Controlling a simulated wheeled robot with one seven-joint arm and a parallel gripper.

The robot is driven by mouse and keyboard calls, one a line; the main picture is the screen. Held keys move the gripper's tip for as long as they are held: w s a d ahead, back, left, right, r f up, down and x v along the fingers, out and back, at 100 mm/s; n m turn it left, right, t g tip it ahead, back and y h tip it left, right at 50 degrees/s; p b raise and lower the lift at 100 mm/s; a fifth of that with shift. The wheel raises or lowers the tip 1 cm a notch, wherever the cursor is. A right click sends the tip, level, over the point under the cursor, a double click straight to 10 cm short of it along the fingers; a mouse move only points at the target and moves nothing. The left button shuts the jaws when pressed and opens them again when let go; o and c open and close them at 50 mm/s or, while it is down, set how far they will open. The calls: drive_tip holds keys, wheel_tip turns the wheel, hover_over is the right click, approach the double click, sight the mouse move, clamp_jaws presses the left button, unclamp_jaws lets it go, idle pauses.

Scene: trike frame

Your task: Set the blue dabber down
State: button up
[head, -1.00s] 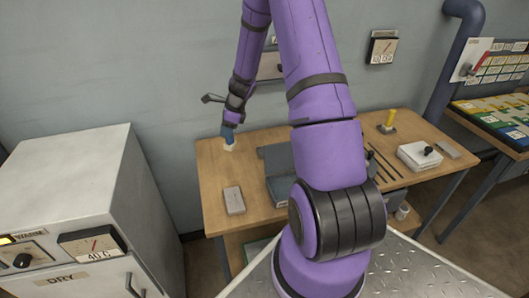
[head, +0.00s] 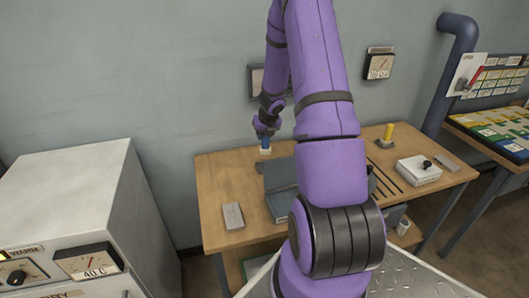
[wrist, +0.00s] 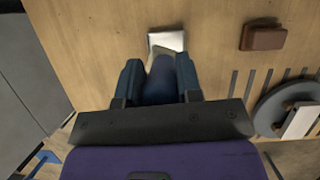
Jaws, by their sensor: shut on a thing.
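The blue dabber (head: 265,144) has a blue handle and a white end pointing down. My gripper (head: 265,136) is shut on its handle, over the back of the wooden bench (head: 215,185). In the wrist view the dabber (wrist: 160,82) sits between the two dark blue fingers of my gripper (wrist: 158,78), with the white end beyond them. The white end appears at or just above the bench top; I cannot tell whether it touches.
A grey block (head: 233,215) lies at the bench's front left. A grey box (head: 280,190) stands right of the dabber, partly behind my arm. A yellow upright piece (head: 387,134) and a white box (head: 418,170) are farther right. A brown block (wrist: 263,37) shows in the wrist view.

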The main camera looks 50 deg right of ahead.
sight(264, 149)
drive_tip(key=shift+f, duration=3.75)
drive_tip(key=shift+f, duration=0.1)
drive_tip(key=o, duration=0.9)
drive_tip(key=shift+o, duration=0.2)
drive_tip(key=v, duration=1.2)
drive_tip(key=a+r+n+t+y, duration=0.2)
drive_tip(key=a+r+n+y, duration=0.1)
drive_tip(key=a+r+n, duration=1.8)
drive_tip(key=s+a+r+n, duration=0.7)
drive_tip(key=s+a+n, duration=0.1)
drive_tip(key=s+a, duration=0.1)
drive_tip(key=s+a+r+n, duration=0.1)
drive_tip(key=s+n, duration=0.5)
drive_tip(key=s+a+r+n+h, duration=0.1)
drive_tip(key=s+a+r+n, duration=0.1)
drive_tip(key=s+n, duration=0.4)
drive_tip(key=shift+s+a+r+g, duration=0.15)
drive_tip(key=shift+s+a+g, duration=0.2)
drive_tip(key=shift+s, duration=0.35)
